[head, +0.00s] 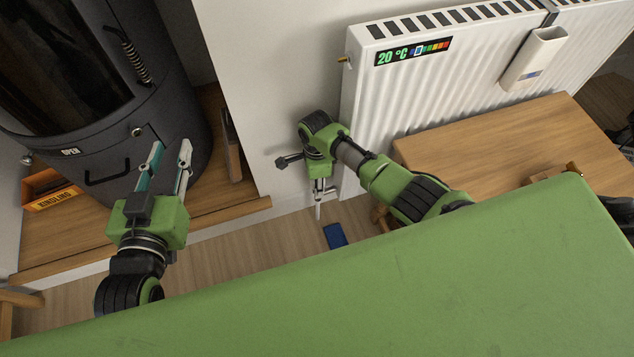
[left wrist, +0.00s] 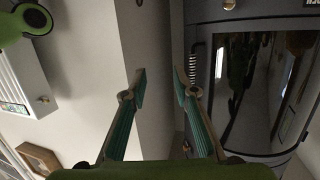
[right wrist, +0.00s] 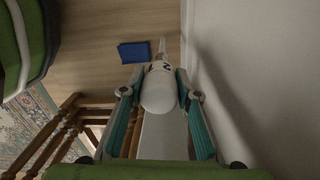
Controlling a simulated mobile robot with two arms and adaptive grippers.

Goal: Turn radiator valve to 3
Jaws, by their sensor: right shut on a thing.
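The white radiator valve (right wrist: 158,92) shows in the right wrist view as a rounded head with dark markings near its far end, too small to read surely. My right gripper (right wrist: 160,80) has a finger on each side of it and is shut on it. In the head view my right gripper (head: 320,190) points down beside the lower left end of the white radiator (head: 375,95); its own arm partly hides the valve there. My left gripper (head: 171,150) is open and empty in front of the black stove (head: 95,110). Its parted fingers also show in the left wrist view (left wrist: 159,82).
A strip thermometer (head: 412,51) on the radiator reads 20 °C. A white holder (head: 535,60) hangs on the radiator. A wooden table (head: 500,135) stands before it. A blue object (head: 335,236) lies on the floor. A kindling box (head: 50,190) sits by the stove.

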